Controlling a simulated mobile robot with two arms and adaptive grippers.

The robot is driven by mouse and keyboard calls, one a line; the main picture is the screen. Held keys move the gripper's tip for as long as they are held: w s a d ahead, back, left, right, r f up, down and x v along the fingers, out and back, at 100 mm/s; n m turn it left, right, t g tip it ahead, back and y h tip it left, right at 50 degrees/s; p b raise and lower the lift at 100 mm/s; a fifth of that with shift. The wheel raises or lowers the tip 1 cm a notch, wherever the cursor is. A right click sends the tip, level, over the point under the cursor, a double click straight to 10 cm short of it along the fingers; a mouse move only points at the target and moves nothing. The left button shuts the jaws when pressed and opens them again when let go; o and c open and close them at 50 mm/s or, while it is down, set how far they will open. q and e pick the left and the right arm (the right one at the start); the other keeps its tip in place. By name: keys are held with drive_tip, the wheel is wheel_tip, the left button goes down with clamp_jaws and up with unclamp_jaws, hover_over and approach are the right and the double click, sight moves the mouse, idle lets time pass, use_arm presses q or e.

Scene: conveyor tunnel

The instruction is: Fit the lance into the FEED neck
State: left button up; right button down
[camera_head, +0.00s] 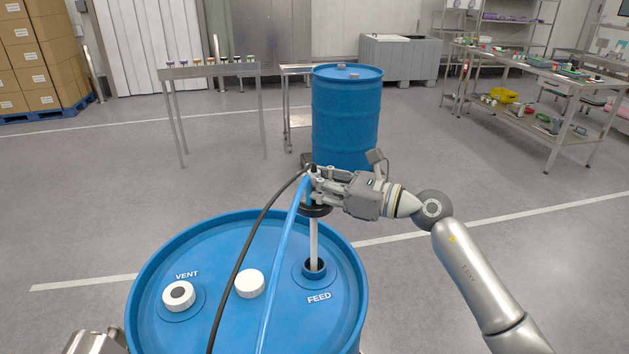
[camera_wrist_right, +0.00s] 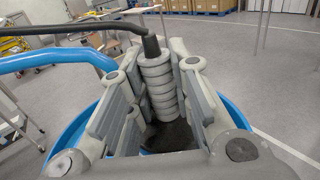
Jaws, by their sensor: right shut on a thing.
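The lance has a pale straight tube (camera_head: 314,242), a black collar (camera_head: 316,210) and a ribbed grey grip (camera_wrist_right: 161,88). My right gripper (camera_head: 318,186) is shut on the grip above the blue drum (camera_head: 215,245). The tube hangs about upright, its lower end at the dark opening of the FEED neck (camera_head: 314,270). I cannot tell how deep it sits; the collar is well above the neck. A blue hose (camera_head: 282,265) and a black cable (camera_head: 240,262) run from the lance's top. My left gripper (camera_head: 97,341) shows only partly at the lower left edge.
The VENT neck (camera_head: 179,295) has a white ring with a dark centre. A white cap (camera_head: 249,284) lies on the drum lid between the necks. A second blue drum (camera_head: 346,115) stands behind my right gripper. Tables stand farther back; the floor to the right is clear.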

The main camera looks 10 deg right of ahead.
drive_tip(key=shift+f+b, duration=0.8)
drive_tip(key=shift+f, duration=0.3)
